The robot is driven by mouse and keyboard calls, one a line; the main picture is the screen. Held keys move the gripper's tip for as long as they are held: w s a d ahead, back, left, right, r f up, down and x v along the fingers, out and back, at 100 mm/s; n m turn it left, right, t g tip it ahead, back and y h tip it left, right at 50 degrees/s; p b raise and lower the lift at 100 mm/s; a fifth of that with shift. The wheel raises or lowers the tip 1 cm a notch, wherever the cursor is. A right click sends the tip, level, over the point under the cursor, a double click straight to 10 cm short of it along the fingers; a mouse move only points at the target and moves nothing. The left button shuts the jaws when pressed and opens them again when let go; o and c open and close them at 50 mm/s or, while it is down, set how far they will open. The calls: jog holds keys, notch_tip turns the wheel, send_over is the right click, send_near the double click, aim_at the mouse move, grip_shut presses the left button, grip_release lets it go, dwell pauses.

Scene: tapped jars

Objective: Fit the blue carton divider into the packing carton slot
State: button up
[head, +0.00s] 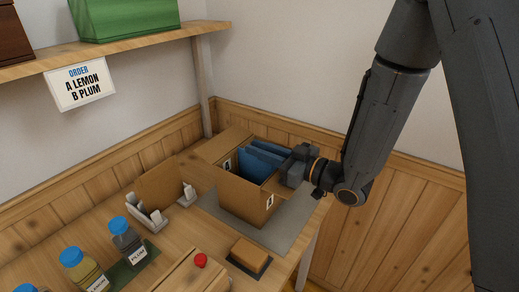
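The packing carton (243,203) is an open brown box on a grey mat (283,222) at the table's right side. Blue divider panels (255,167) show upright inside it, one behind another, toward its far right part. Their lower edges and the slot are hidden by the carton's front wall. My gripper (291,167) is at the carton's right side, against the right end of the blue panels. Its fingertips are too small and covered to show whether they are closed on a panel.
A white holder (148,218) and a brown cardboard panel (163,181) are left of the carton. Blue-capped lemon (85,272) and plum (128,243) jars stand front left. A red knob (200,260) tops a wooden box. A wooden block (250,254) lies in front. A shelf (115,43) hangs above.

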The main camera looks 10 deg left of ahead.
jog(key=shift+o, duration=0.7)
jog(key=b+v, duration=0.2)
jog(key=v, duration=0.6)
jog(key=shift+r, duration=0.1)
dwell(0.5)
